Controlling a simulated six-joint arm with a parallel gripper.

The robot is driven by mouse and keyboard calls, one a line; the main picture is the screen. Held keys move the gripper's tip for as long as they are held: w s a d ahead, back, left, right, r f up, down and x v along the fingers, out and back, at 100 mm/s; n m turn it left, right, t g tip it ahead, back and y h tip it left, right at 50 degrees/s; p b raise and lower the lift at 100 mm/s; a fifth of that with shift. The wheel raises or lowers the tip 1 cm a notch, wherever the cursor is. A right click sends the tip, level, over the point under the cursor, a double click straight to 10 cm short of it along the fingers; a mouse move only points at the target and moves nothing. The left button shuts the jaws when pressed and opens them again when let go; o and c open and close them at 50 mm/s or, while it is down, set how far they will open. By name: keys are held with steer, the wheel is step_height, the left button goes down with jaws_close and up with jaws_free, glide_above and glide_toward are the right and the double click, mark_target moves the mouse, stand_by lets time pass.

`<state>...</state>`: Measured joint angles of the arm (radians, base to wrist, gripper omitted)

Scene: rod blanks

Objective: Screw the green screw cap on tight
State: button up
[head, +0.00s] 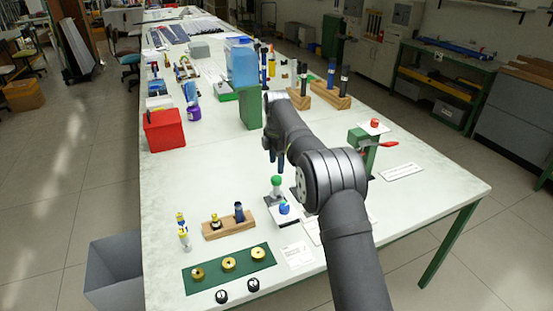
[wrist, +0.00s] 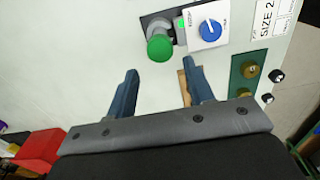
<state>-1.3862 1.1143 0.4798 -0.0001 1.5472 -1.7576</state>
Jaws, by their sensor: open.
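The green screw cap (head: 276,181) sits on top of a pale upright cylinder (head: 277,193) near the middle of the table. In the wrist view the green cap (wrist: 160,47) is at the top centre, over a dark base plate. How tightly it is seated I cannot tell. My gripper (head: 276,163) is above the cap in the head view, fingers pointing down. In the wrist view my gripper (wrist: 160,66) has its two blue fingers wide apart and nothing between them. The cap lies just beyond the fingertips, apart from them.
A blue knob (head: 284,208) on a white plate stands close beside the cap. A wooden block (head: 245,225) and a green mat (head: 206,285) with brass rings lie in front. A green stand with a red lever (head: 378,144) is at right.

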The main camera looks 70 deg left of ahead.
mark_target(276, 178)
steer(key=shift+f, duration=4.15)
steer(key=n, duration=0.4)
steer(key=shift+n, duration=0.3)
steer(key=shift+n, duration=2.3)
steer(key=n, duration=0.4)
steer(key=shift+n, duration=0.3)
